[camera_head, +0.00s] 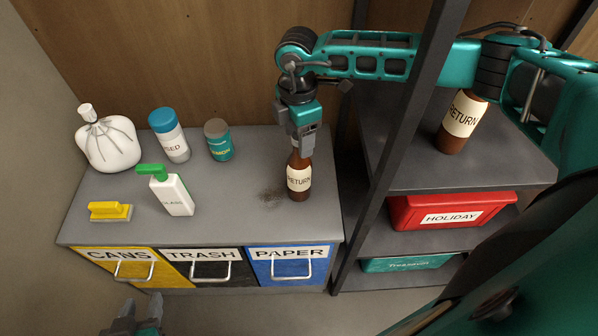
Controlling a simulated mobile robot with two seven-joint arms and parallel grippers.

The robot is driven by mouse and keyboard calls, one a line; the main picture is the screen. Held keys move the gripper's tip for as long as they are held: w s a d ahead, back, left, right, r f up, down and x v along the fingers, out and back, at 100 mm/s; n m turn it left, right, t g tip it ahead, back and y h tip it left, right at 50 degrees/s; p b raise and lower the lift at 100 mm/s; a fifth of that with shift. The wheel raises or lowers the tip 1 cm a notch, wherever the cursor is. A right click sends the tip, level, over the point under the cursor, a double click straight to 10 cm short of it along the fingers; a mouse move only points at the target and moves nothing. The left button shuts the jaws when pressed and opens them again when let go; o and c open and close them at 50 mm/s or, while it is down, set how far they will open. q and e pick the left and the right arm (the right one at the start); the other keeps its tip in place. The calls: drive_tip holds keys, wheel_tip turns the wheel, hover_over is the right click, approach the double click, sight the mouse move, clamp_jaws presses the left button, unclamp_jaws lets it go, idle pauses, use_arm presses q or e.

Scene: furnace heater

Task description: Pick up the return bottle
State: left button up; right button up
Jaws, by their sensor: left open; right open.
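A brown bottle labelled RETURN (299,182) stands upright on the grey counter, near its right end. My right gripper (303,148) is over this bottle, pointing down at its neck. Its jaws are open and hide the bottle's top; I cannot tell whether they touch the neck. A second brown RETURN bottle (461,121) stands on the upper shelf at the right, partly behind my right arm. My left gripper (137,318) is open and empty, low at the bottom edge in front of the drawers, partly cut off.
The counter (240,210) also holds a white bag (108,145), yellow brush (110,211), GLASS spray bottle (172,192), blue-lidded container (170,140) and teal can (218,143). A dark shelf post (400,130) stands right of the counter.

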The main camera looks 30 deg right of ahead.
sight(299, 168)
wheel_tip(299, 168, down, 2)
drive_tip(key=shift+f, duration=0.2)
clamp_jaws()
idle(0.5)
